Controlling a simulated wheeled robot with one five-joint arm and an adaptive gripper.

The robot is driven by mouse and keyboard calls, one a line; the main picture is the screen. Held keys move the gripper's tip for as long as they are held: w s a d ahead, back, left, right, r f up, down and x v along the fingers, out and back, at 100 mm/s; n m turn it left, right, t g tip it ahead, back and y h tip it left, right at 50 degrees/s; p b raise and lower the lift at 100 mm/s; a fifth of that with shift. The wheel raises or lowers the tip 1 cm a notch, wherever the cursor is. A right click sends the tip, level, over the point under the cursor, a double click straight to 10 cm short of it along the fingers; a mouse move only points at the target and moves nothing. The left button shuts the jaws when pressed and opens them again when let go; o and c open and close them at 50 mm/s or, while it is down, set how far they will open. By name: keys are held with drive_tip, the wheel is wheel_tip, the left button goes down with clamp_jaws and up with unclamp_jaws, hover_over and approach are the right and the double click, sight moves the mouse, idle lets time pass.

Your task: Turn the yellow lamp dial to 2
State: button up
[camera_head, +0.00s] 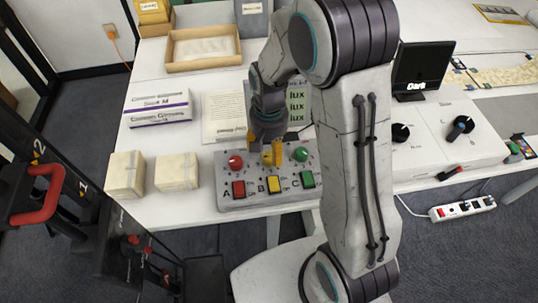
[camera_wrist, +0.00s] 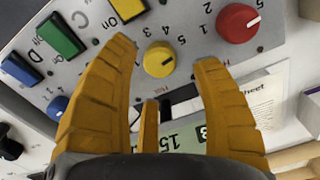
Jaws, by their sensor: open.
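The control box (camera_head: 235,201) stands on the white table and carries a row of round dials above coloured buttons. In the wrist view the yellow dial (camera_wrist: 159,59) has a pale pointer mark; its setting is too small to read. My gripper (camera_wrist: 165,53) is open, with its orange fingertips on either side of the yellow dial. I cannot tell whether they touch it. In the head view my gripper (camera_head: 265,147) is over the middle of the box, between the red dial (camera_head: 235,162) and the green dial (camera_head: 300,154), and largely hides the yellow dial.
Behind the box is a display marked "lux" (camera_head: 297,103), partly hidden by my arm. Two cream boxes (camera_head: 177,172) stand to the left. A paper sheet (camera_head: 225,119) lies behind. On the right are a black "Dark" screen (camera_head: 423,68) and another panel with black dials (camera_head: 460,128).

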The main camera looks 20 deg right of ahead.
sight(269, 156)
drive_tip(key=shift+f, duration=1.65)
clamp_jaws()
